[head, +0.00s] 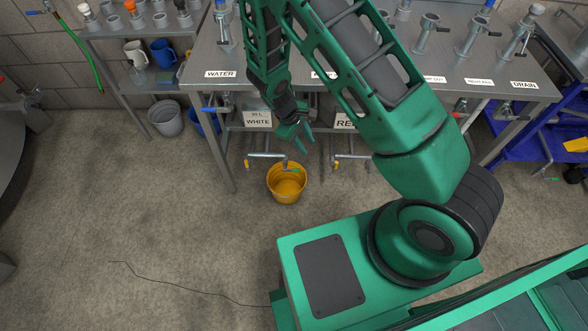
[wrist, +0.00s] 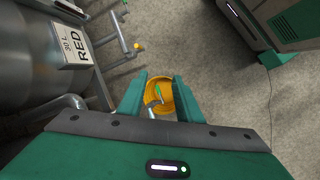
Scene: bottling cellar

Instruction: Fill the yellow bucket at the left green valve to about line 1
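The yellow bucket (head: 287,188) stands upright on the floor in front of the metal bench. A tap pipe (head: 266,155) reaches out over it, with a small green valve handle (head: 293,170) at its end. My gripper (head: 305,138) hangs above and slightly right of the bucket, apart from it, with its fingers spread. In the wrist view the bucket (wrist: 168,82) and the green handle (wrist: 158,92) show between the two open fingers, which hold nothing. I cannot make out any liquid level or lines inside the bucket.
The WHITE tank label (head: 258,119) is left of my gripper; the RED label (wrist: 75,48) is on the neighbouring tank. Another tap with a yellow handle (head: 335,166) stands to the right. A grey bucket (head: 166,119) is under the left shelf.

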